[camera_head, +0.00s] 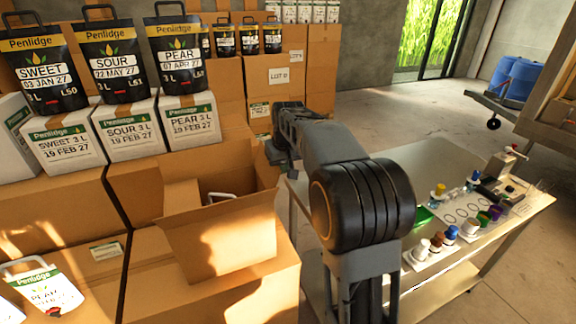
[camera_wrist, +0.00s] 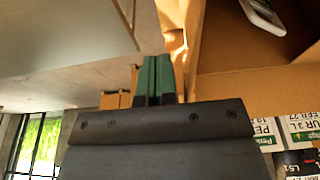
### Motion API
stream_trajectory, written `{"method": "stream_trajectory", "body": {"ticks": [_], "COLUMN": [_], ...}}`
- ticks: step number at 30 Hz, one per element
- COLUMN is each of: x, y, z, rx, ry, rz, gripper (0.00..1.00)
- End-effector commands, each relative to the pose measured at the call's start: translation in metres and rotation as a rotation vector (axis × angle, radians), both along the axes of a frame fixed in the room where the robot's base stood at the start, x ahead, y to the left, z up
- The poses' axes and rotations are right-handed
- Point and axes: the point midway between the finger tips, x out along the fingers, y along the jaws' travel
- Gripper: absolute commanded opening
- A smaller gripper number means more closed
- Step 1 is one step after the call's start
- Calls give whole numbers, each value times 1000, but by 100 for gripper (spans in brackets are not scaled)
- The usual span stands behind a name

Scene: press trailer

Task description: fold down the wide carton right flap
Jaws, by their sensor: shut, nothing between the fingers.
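The wide carton (camera_head: 222,246) stands open on larger brown boxes, left of my arm in the head view. A pouch with a white handle (camera_head: 220,198) shows inside it, and the handle also shows in the wrist view (camera_wrist: 264,14). The carton's right flap (camera_wrist: 178,22) appears as a tan, sunlit strip just right of my fingers in the wrist view; whether they touch it is unclear. My gripper (camera_head: 274,154) is at the carton's far right side. Its green fingers (camera_wrist: 157,75) are together with nothing between them.
Labelled white boxes (camera_head: 130,130) carry black pouches (camera_head: 105,60) behind the carton on the left. A metal table (camera_head: 440,165) with small bottles and a tray stands to the right. Another pouch (camera_head: 42,288) lies at lower left. Open floor lies beyond the table.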

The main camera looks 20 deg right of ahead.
Motion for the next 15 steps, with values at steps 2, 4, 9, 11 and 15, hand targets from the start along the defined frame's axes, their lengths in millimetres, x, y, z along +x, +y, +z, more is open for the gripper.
{"method": "stream_trajectory", "body": {"ticks": [2,4,9,11,15], "x": [0,0,0,0,0], "y": [9,16,33,39,53], "z": [0,0,0,0,0], "rx": [-1,-1,-1,-1,-1], "ry": [0,0,0,-1,-1], "rz": [3,3,3,3,3], "gripper": [0,0,0,0,0]}}
